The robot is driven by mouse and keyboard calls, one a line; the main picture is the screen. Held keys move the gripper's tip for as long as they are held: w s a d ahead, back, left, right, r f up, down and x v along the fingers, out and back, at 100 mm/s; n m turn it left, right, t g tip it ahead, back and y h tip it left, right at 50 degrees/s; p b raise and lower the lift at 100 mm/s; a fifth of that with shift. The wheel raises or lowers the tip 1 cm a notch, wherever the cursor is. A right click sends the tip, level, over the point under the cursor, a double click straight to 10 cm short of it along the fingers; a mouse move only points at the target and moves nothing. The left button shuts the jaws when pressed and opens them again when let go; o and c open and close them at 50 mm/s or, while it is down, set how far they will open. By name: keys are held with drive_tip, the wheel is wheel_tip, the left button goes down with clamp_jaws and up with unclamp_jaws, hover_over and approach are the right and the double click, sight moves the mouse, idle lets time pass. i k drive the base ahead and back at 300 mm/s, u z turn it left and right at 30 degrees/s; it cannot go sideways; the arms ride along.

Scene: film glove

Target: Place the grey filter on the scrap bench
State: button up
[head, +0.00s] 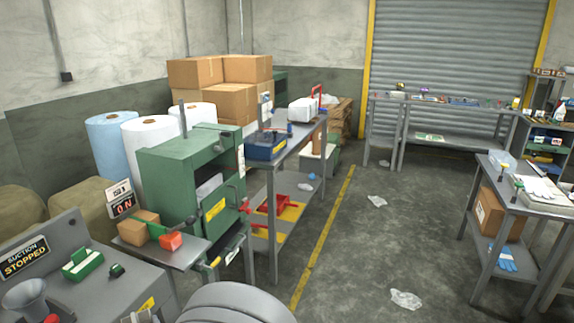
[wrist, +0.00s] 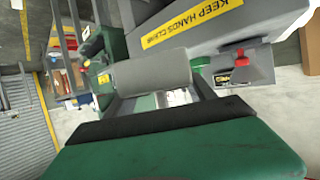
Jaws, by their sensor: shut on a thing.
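In the wrist view my gripper (wrist: 158,100) is shut on a grey cylinder, which looks like the grey filter (wrist: 150,72). It lies crosswise between the fingertips, beyond the green and black gripper body. I cannot make out the gripper or the held filter in the head view. No bench carries a readable scrap label. Benches in the head view are a grey one with a lower shelf in the middle (head: 268,163), a long one by the shutter (head: 455,142), and one at the right (head: 505,203).
A grey console (head: 115,292) with a "SUCTION STOPPED" sign stands at the lower left. A green machine (head: 165,172) stands behind it. The wrist view shows a yellow "KEEP HANDS CLEAR" label (wrist: 195,22) close to the gripper. Open floor (head: 350,245) lies right of the yellow line.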

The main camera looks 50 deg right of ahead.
sight(281, 128)
drive_tip(key=z, duration=2.45)
drive_tip(key=i, duration=7.8)
drive_tip(key=u, duration=5.1)
